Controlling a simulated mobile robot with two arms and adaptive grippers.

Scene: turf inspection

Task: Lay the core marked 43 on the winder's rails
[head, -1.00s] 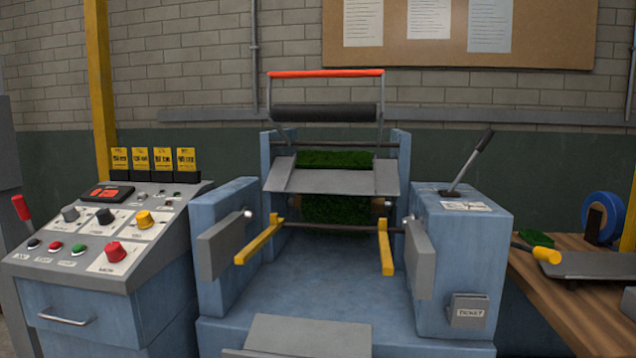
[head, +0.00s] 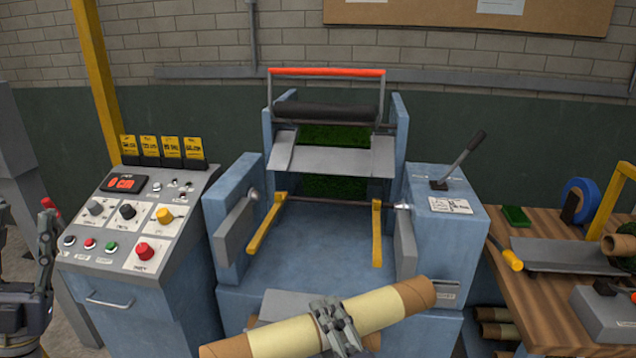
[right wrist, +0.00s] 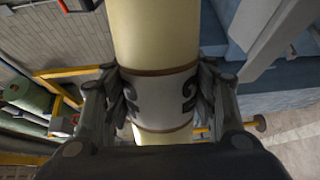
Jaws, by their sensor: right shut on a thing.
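My right gripper (head: 333,318) is shut around the middle of a cream cardboard core (head: 388,304) with brown ends. The core is held in front of the winder (head: 310,265), tilted, its right end higher in the head view. The winder's two yellow rails, left (head: 266,222) and right (head: 377,237), are bare, beyond the core. My left gripper (head: 45,235) is at the left edge; its jaw opening is unclear.
A control console (head: 135,225) stands left of the winder. A lever (head: 463,160) rises from its right housing. A wooden bench (head: 540,245) at right carries a blue tape roll (head: 578,200) and a tray. More cores (head: 495,325) lie under the bench.

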